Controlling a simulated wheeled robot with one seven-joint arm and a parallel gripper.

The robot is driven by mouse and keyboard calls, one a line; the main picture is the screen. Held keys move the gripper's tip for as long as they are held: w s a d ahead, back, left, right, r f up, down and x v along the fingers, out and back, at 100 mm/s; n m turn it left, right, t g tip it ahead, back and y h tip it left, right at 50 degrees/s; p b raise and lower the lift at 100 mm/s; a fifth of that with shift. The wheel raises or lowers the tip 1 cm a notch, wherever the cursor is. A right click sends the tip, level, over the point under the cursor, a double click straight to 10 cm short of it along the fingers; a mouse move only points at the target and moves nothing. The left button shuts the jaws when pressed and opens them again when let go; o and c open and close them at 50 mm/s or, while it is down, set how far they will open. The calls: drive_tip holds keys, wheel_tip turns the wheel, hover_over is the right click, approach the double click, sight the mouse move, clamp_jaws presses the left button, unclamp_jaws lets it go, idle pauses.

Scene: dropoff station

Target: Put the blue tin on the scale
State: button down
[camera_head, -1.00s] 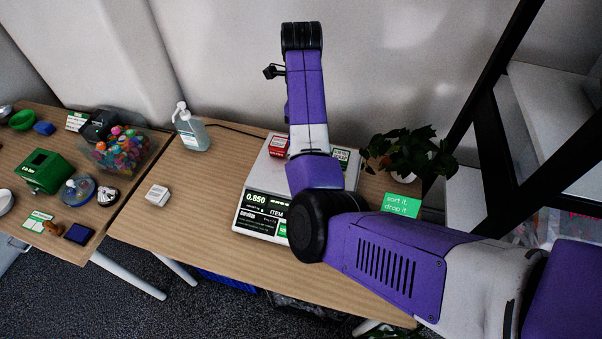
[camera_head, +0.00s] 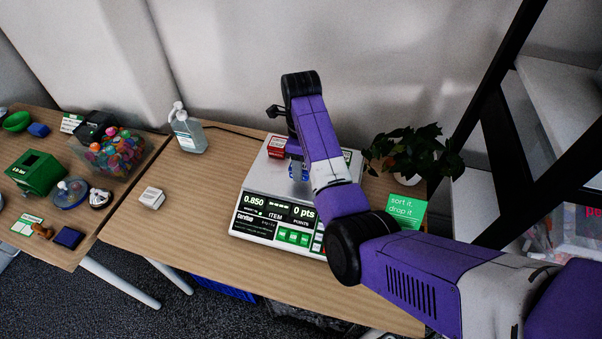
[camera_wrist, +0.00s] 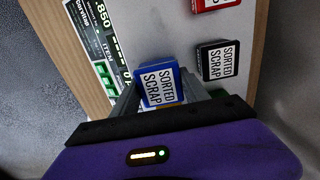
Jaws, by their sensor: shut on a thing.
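The blue tin (camera_wrist: 160,84), labelled "SORTED SCRAP", sits between the fingers of my gripper (camera_wrist: 170,95) in the wrist view, and the gripper is shut on it. In the head view a bit of the tin (camera_head: 298,171) shows below my wrist, over the scale's plate. The scale (camera_head: 262,184) is pale, with a black display reading 0.850 and "0 pts". I cannot tell whether the tin touches the plate. My arm hides part of the scale's right side.
A red tin (camera_head: 277,147) and a black tin (camera_wrist: 217,60) stand on the scale near the blue one. A plant (camera_head: 412,154) and a green sign (camera_head: 406,211) are at the right. A sanitizer bottle (camera_head: 187,132) and a small white box (camera_head: 151,197) stand left; the table between is clear.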

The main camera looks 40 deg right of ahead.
drive_tip(key=shift+f, duration=1.95)
drive_tip(key=shift+f, duration=0.15)
drive_tip(key=c, duration=0.6)
unclamp_jaws()
wheel_tip(320, 180, up, 11)
drive_tip(key=shift+f+p, duration=0.1)
drive_tip(key=shift+p, duration=0.3)
drive_tip(key=shift+r+p, duration=0.75)
